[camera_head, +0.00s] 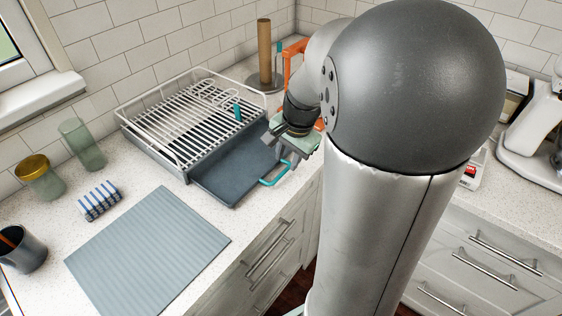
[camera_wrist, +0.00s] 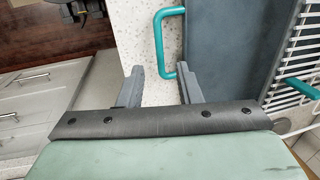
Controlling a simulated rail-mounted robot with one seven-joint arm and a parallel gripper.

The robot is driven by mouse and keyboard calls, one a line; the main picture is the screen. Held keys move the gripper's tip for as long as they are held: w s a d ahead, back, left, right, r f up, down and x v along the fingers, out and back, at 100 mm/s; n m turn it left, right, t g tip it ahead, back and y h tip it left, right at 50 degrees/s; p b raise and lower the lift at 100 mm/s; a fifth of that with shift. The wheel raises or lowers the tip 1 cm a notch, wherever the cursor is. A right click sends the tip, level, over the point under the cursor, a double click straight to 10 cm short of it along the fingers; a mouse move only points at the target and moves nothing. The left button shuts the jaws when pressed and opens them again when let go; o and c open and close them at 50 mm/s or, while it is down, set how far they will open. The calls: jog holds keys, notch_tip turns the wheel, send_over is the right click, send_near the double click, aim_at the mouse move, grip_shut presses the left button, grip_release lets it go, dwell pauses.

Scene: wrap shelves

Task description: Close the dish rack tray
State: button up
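The dish rack (camera_head: 190,115) is a white wire rack on a grey base, standing on the counter against the wall. Its dark blue-grey tray (camera_head: 225,178) is pulled out from the base toward the counter's front edge. The tray has a teal handle (camera_head: 276,174) at its front right. My gripper (camera_head: 283,133) is above the tray's right side. In the wrist view, my gripper (camera_wrist: 160,85) is open with nothing between its fingers. The teal handle (camera_wrist: 158,42) is just beyond the fingertips, and the tray (camera_wrist: 230,60) lies behind it.
A grey ribbed mat (camera_head: 148,255) lies in front of the rack. A wooden paper-towel post (camera_head: 265,52) and an orange object (camera_head: 292,62) are behind my gripper.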

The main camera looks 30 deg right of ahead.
aim_at(284, 173)
jog(key=shift+w+a+f, duration=0.1)
jog(key=shift+w+f, duration=0.1)
jog(key=shift+f, duration=0.9)
jog(key=shift+w+a+f, duration=0.1)
jog(key=shift+w+f, duration=0.05)
jog(key=shift+f, duration=0.9)
grip_shut()
jog(key=shift+w, duration=0.1)
